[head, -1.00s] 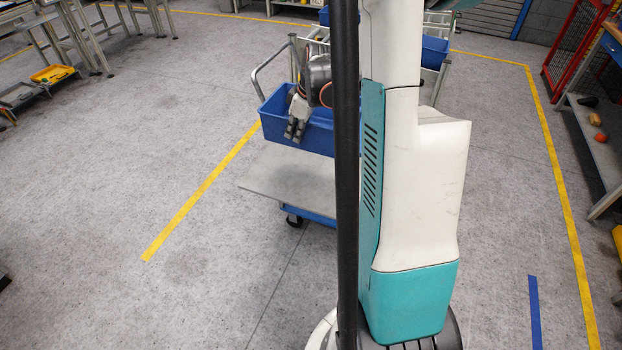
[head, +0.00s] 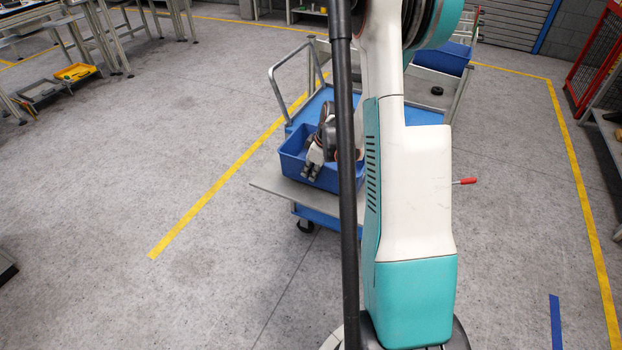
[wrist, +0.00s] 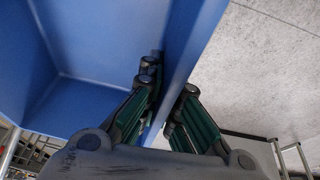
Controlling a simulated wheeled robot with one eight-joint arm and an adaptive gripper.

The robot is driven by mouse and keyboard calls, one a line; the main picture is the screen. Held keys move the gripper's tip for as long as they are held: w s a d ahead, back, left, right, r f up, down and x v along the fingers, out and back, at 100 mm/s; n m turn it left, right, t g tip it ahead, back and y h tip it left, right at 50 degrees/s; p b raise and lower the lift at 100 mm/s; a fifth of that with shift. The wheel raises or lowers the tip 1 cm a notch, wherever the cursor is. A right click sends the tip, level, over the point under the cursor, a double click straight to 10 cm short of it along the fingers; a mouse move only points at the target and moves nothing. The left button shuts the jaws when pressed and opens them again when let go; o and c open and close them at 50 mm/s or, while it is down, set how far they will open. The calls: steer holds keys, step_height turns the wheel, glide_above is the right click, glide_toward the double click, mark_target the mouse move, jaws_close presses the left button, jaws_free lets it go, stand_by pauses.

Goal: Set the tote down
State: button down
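The blue tote (head: 292,163) is at the near end of a cart, over its grey board (head: 272,190), and looks about level. I cannot tell whether its bottom touches the board. My gripper (head: 311,173) is at the tote's near wall, pointing down. In the wrist view my gripper (wrist: 168,105) has one finger inside and one outside the tote's wall (wrist: 95,98), closed against it. The part of the tote I see inside is empty. My black column and arm hide its right side.
The cart has a blue deck (head: 312,108) and a tubular handle (head: 286,68). A second blue bin (head: 445,58) stands behind on the right. A red-tipped lever (head: 465,181) sticks out right of my arm.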

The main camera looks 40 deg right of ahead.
steer(key=shift+f, duration=1)
steer(key=shift+f+b, duration=0.2)
steer(key=shift+b, duration=0.15)
steer(key=c, duration=1.8)
jaws_free()
steer(key=shift+r, duration=0.1)
steer(key=p+v, duration=0.4)
steer(key=v, duration=0.8)
steer(key=shift+p, duration=0.3)
steer(key=shift+w+r, duration=0.1)
steer(key=shift+r, duration=0.1)
